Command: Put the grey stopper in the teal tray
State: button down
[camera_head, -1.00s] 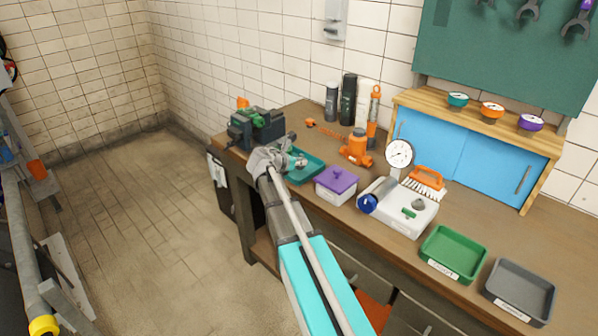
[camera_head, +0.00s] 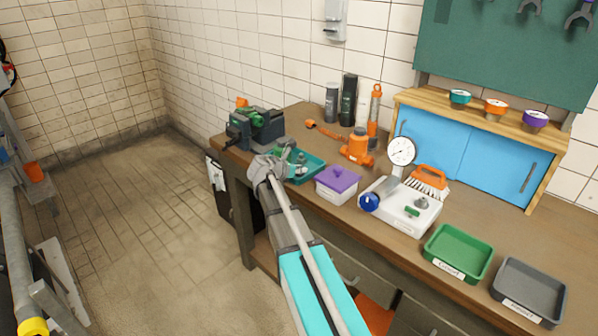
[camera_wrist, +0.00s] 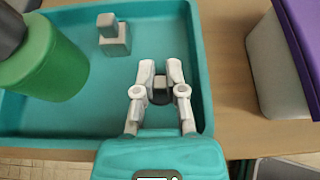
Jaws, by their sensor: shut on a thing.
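The teal tray (camera_head: 313,171) sits on the bench near its front left; its floor (camera_wrist: 75,115) fills much of the wrist view. My gripper (camera_wrist: 160,80) is shut on a small dark grey piece with a lighter top, seemingly the grey stopper (camera_wrist: 160,93). The fingers hide its sides. My gripper and the piece are over the right part of the tray floor; I cannot tell whether the piece touches it. A pale grey square piece with a knob (camera_wrist: 115,38) and a green cylinder with a dark top (camera_wrist: 45,65) stand in the tray's left part.
A white box with a purple lid (camera_head: 337,185) stands close to the tray's right. A vise (camera_head: 255,128) is at the left and an orange jack (camera_head: 357,148) behind. A gauge unit (camera_head: 400,205), a green tray (camera_head: 458,253) and a grey tray (camera_head: 528,290) stand farther right.

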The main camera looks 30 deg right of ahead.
jog(key=shift+f, duration=0.1)
jog(key=c, duration=1.2)
grip_release()
jog(key=o, duration=0.5)
jog(key=shift+r, duration=0.25)
jog(key=p+v, duration=0.5)
jog(key=v, duration=0.7)
jog(key=shift+f, duration=0.2)
